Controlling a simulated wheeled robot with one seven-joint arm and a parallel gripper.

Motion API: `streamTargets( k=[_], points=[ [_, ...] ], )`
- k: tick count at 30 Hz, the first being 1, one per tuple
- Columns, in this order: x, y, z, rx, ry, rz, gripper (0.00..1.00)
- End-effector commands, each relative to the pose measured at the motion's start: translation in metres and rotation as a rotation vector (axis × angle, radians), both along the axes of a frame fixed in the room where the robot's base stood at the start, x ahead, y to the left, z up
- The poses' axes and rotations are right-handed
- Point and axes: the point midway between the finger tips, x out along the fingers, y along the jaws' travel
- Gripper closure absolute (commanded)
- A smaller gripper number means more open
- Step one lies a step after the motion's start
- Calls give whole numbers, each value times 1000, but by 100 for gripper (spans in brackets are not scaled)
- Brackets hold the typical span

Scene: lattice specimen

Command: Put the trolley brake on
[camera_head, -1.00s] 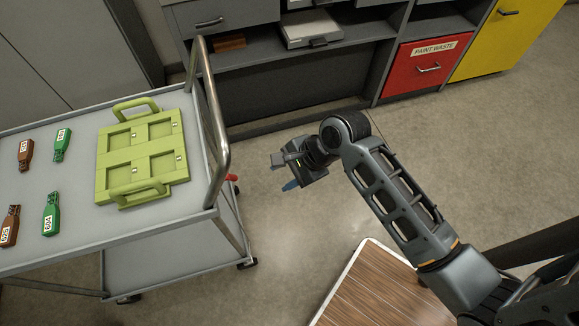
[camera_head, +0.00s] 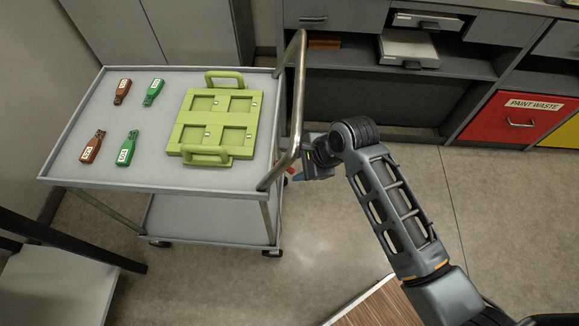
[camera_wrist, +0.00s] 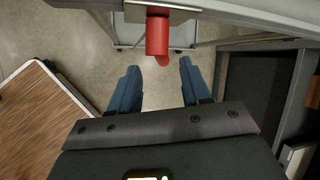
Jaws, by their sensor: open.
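The trolley (camera_head: 222,186) is a grey metal cart with a tray top and a raised end handle, at the left of the head view. Its red brake lever (camera_wrist: 157,36) hangs at the top middle of the wrist view. In the head view only a bit of red shows beside the handle post, mostly hidden. My gripper (camera_wrist: 160,70) is open and empty, with blue fingers. The lever lines up with the gap between the fingertips; I cannot tell whether it is between them. In the head view my gripper (camera_head: 297,176) is just right of the trolley's handle end.
On the trolley top lie a green carrier (camera_head: 216,123) and several brown and green tagged pieces (camera_head: 127,148). Grey cabinets with a red paint waste bin (camera_head: 518,118) stand behind. A wood-topped surface (camera_head: 375,306) is at the lower right. Open floor lies between.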

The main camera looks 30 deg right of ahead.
Motion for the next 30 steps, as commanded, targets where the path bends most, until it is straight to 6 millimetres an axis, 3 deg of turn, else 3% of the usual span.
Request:
streamTargets(
  k=[10, 23, 30],
  points=[
    [22, 12, -37, 1, 1, 1, 52],
    [25, 14, -44, 1, -1, 0, 52],
    [25, 14, -44, 1, -1, 0, 75]
  ],
)
